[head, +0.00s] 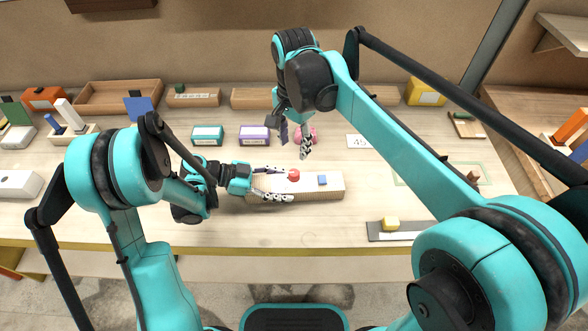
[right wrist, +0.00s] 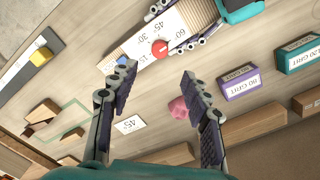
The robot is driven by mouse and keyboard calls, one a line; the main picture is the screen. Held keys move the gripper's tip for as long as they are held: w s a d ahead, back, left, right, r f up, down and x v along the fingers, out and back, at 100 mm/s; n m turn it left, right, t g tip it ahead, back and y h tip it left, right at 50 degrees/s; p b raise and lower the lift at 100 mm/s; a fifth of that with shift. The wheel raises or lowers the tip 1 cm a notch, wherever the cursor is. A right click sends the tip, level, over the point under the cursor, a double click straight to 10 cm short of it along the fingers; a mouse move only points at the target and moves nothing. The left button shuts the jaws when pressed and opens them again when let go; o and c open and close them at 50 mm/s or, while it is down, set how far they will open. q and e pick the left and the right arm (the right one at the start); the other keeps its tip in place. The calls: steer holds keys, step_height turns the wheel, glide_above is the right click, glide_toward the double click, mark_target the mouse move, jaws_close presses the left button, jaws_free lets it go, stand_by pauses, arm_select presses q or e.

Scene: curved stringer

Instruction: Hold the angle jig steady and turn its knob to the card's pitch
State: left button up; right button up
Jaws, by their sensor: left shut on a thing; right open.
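The angle jig (head: 322,193) is a long pale wooden block with a white scale top, lying on the table. Its red knob (head: 293,175) is upright on top and also shows in the right wrist view (right wrist: 160,48), beside printed angle numbers, 60° among them. I cannot tell where the knob points. My left gripper (head: 283,183) is shut on the jig's left part, one finger along each long side. My right gripper (head: 295,142) is open and empty, above and behind the jig, apart from the knob. The white card (head: 358,141) reads 45° in the right wrist view (right wrist: 129,124).
A pink object (head: 306,134) lies under my right gripper. Teal (head: 208,135) and purple (head: 254,135) grit boxes stand behind the jig. A grey strip with a yellow block (head: 391,224) lies at front right. A small blue piece (head: 322,180) sits on the jig.

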mark_target(294, 172)
step_height(294, 172, down, 12)
steer(key=m, duration=0.8)
steer(key=shift+r+m, duration=0.25)
steer(key=shift+m, duration=0.05)
jaws_close()
